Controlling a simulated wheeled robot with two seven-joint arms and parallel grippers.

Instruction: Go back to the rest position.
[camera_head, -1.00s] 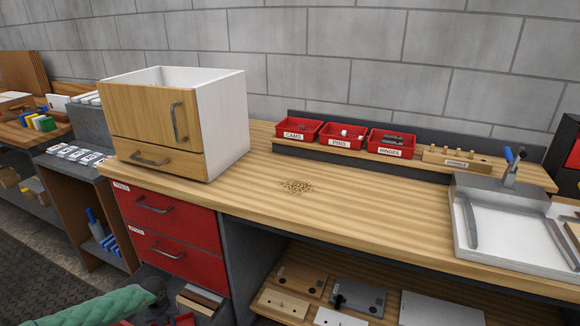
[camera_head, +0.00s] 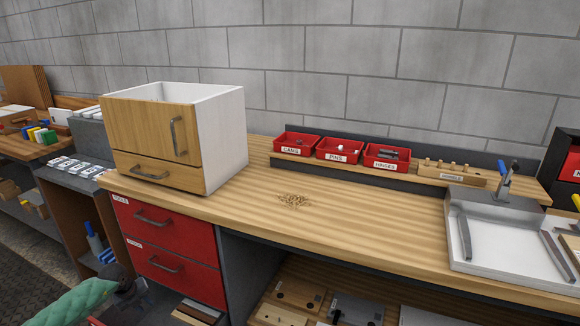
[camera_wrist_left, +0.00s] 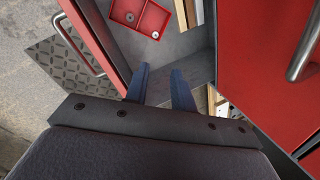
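My left gripper (camera_head: 128,284) shows at the bottom left of the head view, at the end of my green arm, low in front of the red drawers (camera_head: 165,233). In the left wrist view the two blue fingertips (camera_wrist_left: 160,86) stand apart with nothing between them, so the gripper is open. Below them are a grey surface and a red bin (camera_wrist_left: 142,14), with red drawer fronts to either side. My right gripper is in neither view.
A wooden-fronted cabinet (camera_head: 150,142) stands on the workbench (camera_head: 350,225). Red bins (camera_head: 340,149) sit on a raised ledge, and a grey-white fixture tray (camera_head: 500,245) is at the right. Boards (camera_head: 298,294) lie on the lower shelf. The middle of the benchtop is mostly clear.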

